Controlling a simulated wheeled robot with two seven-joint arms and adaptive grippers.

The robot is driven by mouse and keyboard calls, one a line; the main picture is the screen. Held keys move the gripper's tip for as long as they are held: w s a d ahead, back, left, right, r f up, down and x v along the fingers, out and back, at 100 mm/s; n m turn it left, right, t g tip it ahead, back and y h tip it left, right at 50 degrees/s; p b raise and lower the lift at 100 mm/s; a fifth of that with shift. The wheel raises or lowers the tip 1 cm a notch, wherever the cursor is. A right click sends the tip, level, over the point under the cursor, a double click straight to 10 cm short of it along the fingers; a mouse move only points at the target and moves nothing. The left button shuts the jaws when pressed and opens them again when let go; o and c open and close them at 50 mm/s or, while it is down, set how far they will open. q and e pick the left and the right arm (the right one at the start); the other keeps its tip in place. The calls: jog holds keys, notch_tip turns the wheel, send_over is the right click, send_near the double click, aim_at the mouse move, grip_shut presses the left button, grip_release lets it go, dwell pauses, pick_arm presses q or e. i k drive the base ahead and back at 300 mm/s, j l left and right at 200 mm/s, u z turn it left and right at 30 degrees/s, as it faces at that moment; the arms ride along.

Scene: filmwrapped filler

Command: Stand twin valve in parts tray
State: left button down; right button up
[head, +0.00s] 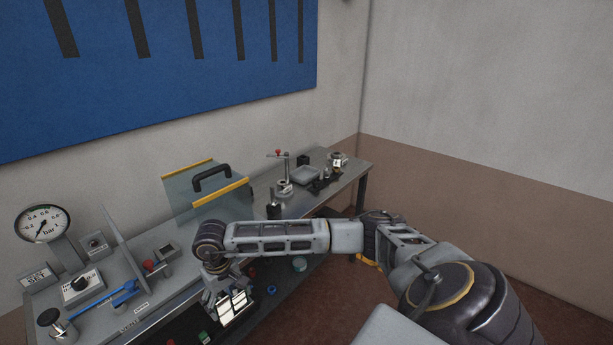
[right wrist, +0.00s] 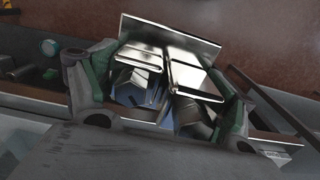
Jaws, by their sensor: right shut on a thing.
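My right gripper (head: 224,296) hangs over the front edge of the bench at the lower middle of the head view. It is shut on a shiny metal piece with two side-by-side blocks and a flat plate, which I take as the twin valve (head: 236,306). In the right wrist view the valve (right wrist: 168,62) sits between the two fingers (right wrist: 165,100), tilted in the picture, with bluish parts beneath. A shallow grey tray (head: 307,174), which looks like the parts tray, lies toward the bench's far end. My left gripper is not in view.
A clear guard with yellow edges and a black handle (head: 211,179) stands between the gripper and the tray. A pressure gauge (head: 42,224), control boxes and a blue lever tool (head: 117,293) are at left. A red-knobbed stand (head: 284,187) and metal fittings surround the tray.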

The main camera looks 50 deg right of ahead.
aim_at(304, 176)
jog(key=l, duration=0.6)
jog(key=l+u, duration=0.15)
jog(key=l, duration=0.45)
jog(key=k+l, duration=0.15)
jog(key=l, duration=0.4)
jog(key=l+u, duration=0.1)
jog(key=l, duration=0.5)
jog(key=k+l+u, duration=0.1)
jog(key=l, duration=0.45)
jog(key=k+l, duration=0.05)
